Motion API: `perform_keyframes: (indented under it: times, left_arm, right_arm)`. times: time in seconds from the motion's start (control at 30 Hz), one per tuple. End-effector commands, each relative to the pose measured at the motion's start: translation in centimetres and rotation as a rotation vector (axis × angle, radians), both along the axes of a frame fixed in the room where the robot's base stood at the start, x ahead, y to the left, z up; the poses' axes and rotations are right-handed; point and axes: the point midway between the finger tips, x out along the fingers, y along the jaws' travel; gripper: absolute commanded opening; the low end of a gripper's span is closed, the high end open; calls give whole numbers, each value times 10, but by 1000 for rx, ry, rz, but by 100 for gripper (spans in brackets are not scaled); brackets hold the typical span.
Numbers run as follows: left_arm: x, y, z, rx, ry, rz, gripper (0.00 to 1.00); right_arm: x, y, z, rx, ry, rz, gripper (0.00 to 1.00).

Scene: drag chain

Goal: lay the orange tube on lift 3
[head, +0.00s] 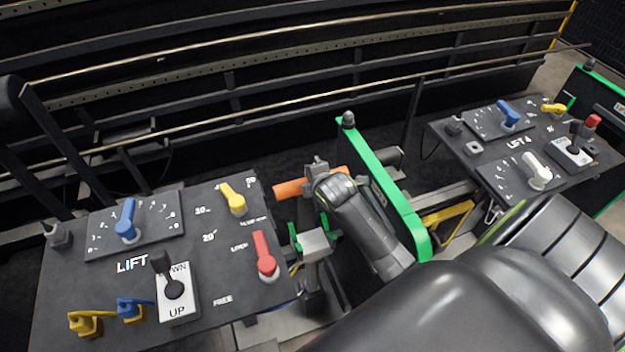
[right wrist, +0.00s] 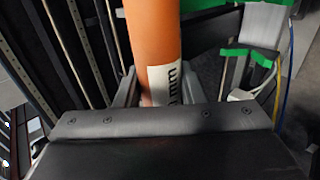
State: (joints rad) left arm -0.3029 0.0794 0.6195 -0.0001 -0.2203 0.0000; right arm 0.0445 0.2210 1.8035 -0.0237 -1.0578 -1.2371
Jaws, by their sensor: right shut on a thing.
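The orange tube (head: 288,189) lies crosswise in my right gripper (head: 318,173), beside the right edge of the left control panel. In the right wrist view the tube (right wrist: 153,35) sits between the two fingers, with a white printed label facing the camera. The gripper (right wrist: 157,88) is shut on it. Below the tube in the head view is a grey block with green brackets (head: 314,241) on a post; the tube appears apart from it. A panel marked LIFT (head: 132,265) stands at left; its number is not readable. My left gripper is not in view.
A green-edged upright plate (head: 388,190) stands close to the right of my right gripper. The left panel carries upright levers, including a red one (head: 264,255) and a yellow one (head: 233,199). A second LIFT panel (head: 480,165) is at right. Dark rails (head: 300,95) run behind.

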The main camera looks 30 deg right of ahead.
Motion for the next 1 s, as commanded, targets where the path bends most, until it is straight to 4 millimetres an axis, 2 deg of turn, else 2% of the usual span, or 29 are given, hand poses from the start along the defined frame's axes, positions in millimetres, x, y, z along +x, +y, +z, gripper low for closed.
perform_keyframes:
  times: [1.0]
  left_arm:
    - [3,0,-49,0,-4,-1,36]
  right_arm:
    - [0,0,-84,1,0,1,8]
